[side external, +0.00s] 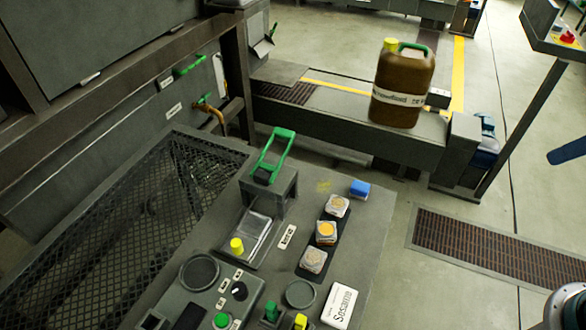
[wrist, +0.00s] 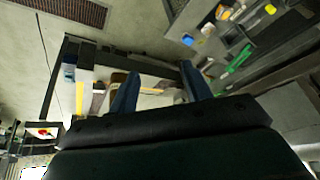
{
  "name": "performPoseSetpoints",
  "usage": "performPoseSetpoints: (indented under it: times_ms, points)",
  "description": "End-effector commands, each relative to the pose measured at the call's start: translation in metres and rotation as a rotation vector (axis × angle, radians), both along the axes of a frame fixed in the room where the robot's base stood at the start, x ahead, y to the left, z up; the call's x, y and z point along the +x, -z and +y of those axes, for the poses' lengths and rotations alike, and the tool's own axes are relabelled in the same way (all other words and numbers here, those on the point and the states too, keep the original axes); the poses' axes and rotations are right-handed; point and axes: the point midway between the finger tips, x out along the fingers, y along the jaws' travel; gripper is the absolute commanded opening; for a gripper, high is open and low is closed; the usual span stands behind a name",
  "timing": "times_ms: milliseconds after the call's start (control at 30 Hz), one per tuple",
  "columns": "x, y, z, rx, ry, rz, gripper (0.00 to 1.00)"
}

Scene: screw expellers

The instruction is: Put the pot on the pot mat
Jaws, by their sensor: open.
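I cannot pick out a clear pot in either view. Two round dark discs lie on the grey bench in the side external view: a larger rimmed one (side external: 199,271) at the left and a smaller one (side external: 300,293) near the front. I cannot tell whether either is the pot mat. My gripper (wrist: 160,72) shows two blue fingers spread apart in the wrist view, with nothing between them.
A large brown jug (side external: 403,88) stands on a low grey ledge at the back. Open floor lies right of the bench.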

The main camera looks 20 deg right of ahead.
Motion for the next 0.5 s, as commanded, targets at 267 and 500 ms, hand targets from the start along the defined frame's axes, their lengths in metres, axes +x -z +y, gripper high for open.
performPoseSetpoints:
  times_ms: [267,500]
  points:
    - [-0.025,-0.013,-0.013,-0.061,-0.013,-0.041,0.49]
    - [-0.027,-0.014,-0.014,-0.067,-0.014,-0.042,0.49]
